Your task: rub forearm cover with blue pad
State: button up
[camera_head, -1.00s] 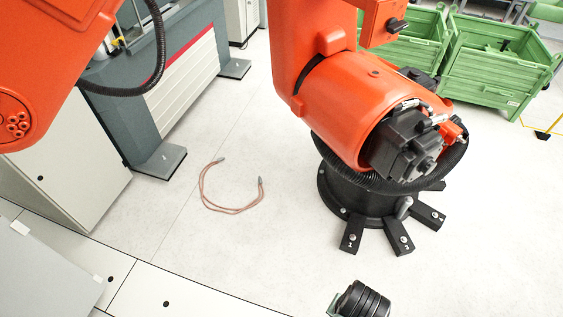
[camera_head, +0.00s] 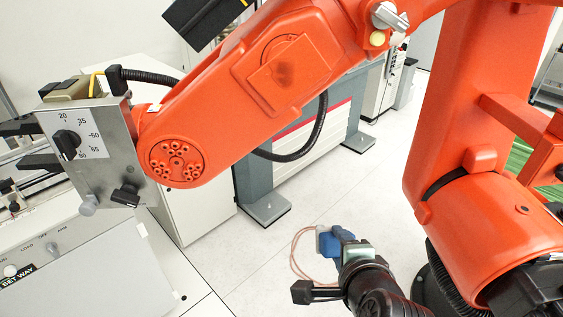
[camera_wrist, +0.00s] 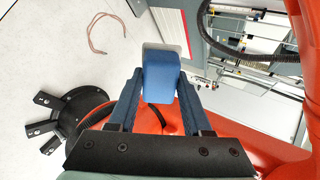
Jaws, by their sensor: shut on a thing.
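The forearm cover (camera_head: 289,75) is a square orange plate on the side of the big orange robot's forearm, with a dark smudge near its middle. The blue pad (camera_head: 327,243) is a small block with a paler face, held below the forearm and apart from it. My gripper (camera_head: 340,236) is shut on the pad. In the wrist view the pad (camera_wrist: 160,76) sits between the two dark blue fingers of my gripper (camera_wrist: 158,88). I cannot make out the cover in the wrist view.
The orange robot's forearm (camera_head: 215,118) spans the upper view and ends at a grey control box (camera_head: 92,140) with a dial. Its upright orange arm (camera_head: 455,110) stands to the right. A reddish cable loop (camera_wrist: 100,35) lies on the floor. Open floor shows between the machines.

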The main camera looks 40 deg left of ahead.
jog(key=s+a+r+m+t+y+p, duration=0.1)
jog(key=s+a+r+t, duration=0.15)
jog(key=r, duration=0.55)
jog(key=s+a+r+t+y+p, duration=0.15)
jog(key=a+r, duration=0.25)
jog(key=r, duration=0.5)
jog(key=s+a+r+m+t+y+p, duration=0.15)
jog(key=a+r, duration=0.25)
jog(key=r, duration=0.4)
jog(key=shift+n, duration=0.35)
jog(key=shift+b+x, duration=0.65)
jog(key=shift+x, duration=2)
jog(key=shift+w+a, duration=0.55)
jog(key=shift+a, duration=0.25)
jog(key=shift+d, duration=0.1)
jog(key=shift+w+d+p, duration=0.3)
jog(key=shift+w+d, duration=1)
jog(key=shift+d, duration=0.1)
jog(key=shift+w+t, duration=0.15)
jog(key=shift+t, duration=0.1)
jog(key=shift+s+a+p, duration=0.7)
jog(key=shift+s+a, duration=0.8)
jog(key=shift+a, duration=0.15)
